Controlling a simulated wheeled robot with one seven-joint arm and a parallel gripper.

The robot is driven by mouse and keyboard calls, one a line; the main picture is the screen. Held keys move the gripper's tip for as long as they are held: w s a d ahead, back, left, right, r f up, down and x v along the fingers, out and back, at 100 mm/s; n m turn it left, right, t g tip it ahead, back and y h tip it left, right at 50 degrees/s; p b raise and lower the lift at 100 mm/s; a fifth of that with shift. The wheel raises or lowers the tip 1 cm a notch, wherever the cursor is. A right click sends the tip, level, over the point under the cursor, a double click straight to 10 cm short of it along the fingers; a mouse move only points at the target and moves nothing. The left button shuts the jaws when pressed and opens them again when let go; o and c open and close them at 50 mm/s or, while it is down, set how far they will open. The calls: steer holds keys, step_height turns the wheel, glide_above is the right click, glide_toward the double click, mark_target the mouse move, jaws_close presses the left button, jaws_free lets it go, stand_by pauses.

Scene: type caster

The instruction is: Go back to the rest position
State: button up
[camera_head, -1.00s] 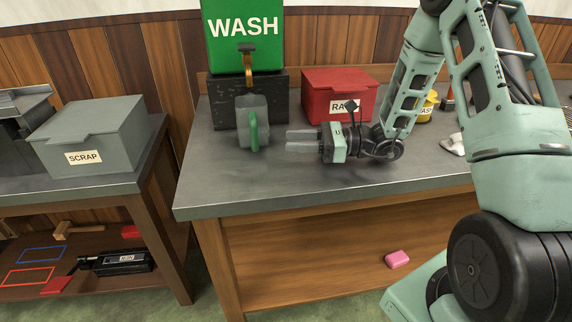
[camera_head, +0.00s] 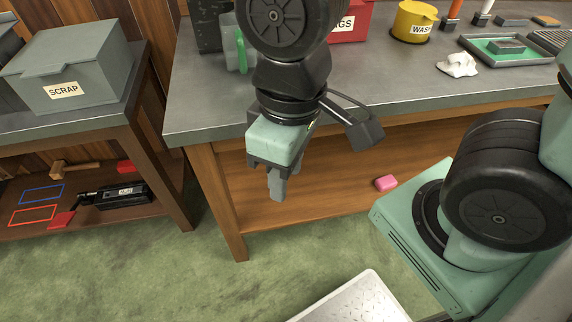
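My gripper (camera_head: 278,187) hangs pointing down in front of the bench's front edge, above the floor and before the lower shelf. Its fingers overlap from this side, so the gap between them is unclear. I see nothing held in it. My arm comes down from the top of the picture and hides part of the bench behind it. The clear jug with the green handle (camera_head: 241,52) stands on the bench (camera_head: 400,97) behind and left of my arm, apart from the gripper.
A red rags box (camera_head: 350,24), a yellow wash tub (camera_head: 412,22), a white cloth (camera_head: 457,65) and a green tray (camera_head: 478,57) are on the bench. A pink block (camera_head: 386,183) lies on the lower shelf. The grey scrap bin (camera_head: 70,65) stands left. Green floor (camera_head: 190,275) is open in front.

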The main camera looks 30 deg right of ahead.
steer(key=shift+r+n, duration=0.1)
steer(key=shift+n, duration=0.2)
step_height(320, 180, up, 8)
steer(key=p, duration=0.8)
steer(key=shift+r, duration=0.2)
